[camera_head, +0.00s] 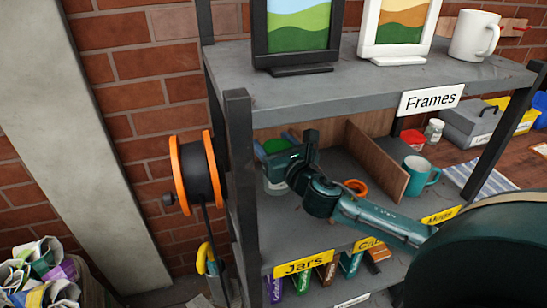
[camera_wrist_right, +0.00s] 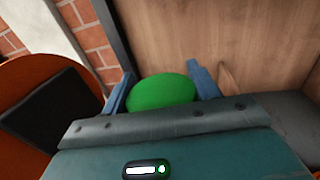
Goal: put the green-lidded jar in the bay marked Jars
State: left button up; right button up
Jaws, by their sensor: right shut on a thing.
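The green-lidded jar (camera_head: 275,185) is at the back left of the middle shelf, in the bay (camera_head: 290,230) behind the yellow Jars sign (camera_head: 304,263). It looks upright. My right gripper (camera_head: 273,149) is shut on it near the lid and hides part of it. In the right wrist view the green lid (camera_wrist_right: 162,92) sits between the two blue fingers of my gripper (camera_wrist_right: 160,88). I cannot tell whether the jar's base touches the shelf. My left gripper is not in view.
A wooden divider (camera_head: 378,160) stands to the right, with an orange ring (camera_head: 355,187) beside it and a teal mug (camera_head: 420,175) beyond. A dark post (camera_head: 240,180) and an orange-rimmed reel (camera_head: 194,172) are at the left. The Frames shelf (camera_head: 350,82) is above.

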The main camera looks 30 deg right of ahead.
notch_tip(320, 180, down, 4)
jog(key=shift+r+b, duration=0.15)
jog(key=shift+b, duration=0.25)
jog(key=shift+w, duration=0.2)
jog(key=shift+f, duration=0.25)
jog(key=o, duration=1.4)
